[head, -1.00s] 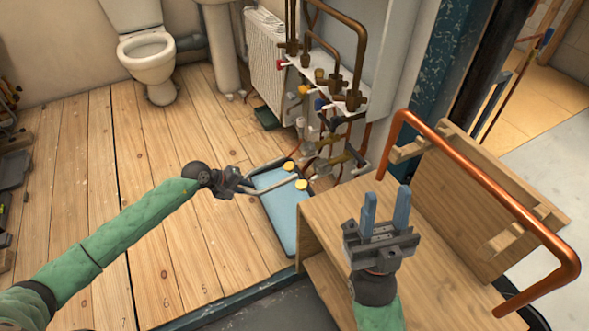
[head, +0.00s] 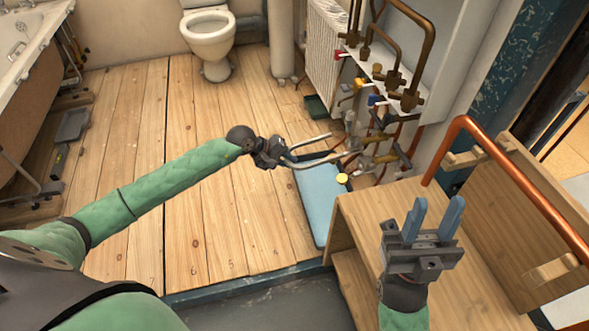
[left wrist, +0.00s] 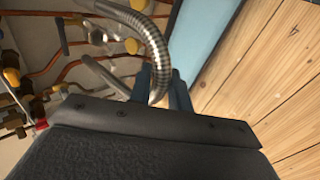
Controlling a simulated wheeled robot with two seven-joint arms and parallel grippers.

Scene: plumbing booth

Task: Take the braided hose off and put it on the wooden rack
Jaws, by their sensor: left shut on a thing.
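The grey braided hose (head: 315,163) runs from my left gripper toward the valves at the wall in the head view. In the left wrist view the ribbed hose (left wrist: 152,42) curves down between the fingers of my left gripper (left wrist: 160,85). My left gripper (head: 283,158) is shut on it, above the blue mat. Whether the hose's far ends are free cannot be told. My right gripper (head: 435,220) is open, empty, fingers up, in front of the wooden bench. The wooden rack (head: 515,215), a board with pegs, stands at the right.
The bench top (head: 370,210) is bare. Yellow-capped valves (head: 342,179) and copper pipes (head: 405,70) crowd the wall. The blue mat (head: 323,205) lies on the floor. Open floorboards (head: 190,210) spread to the left.

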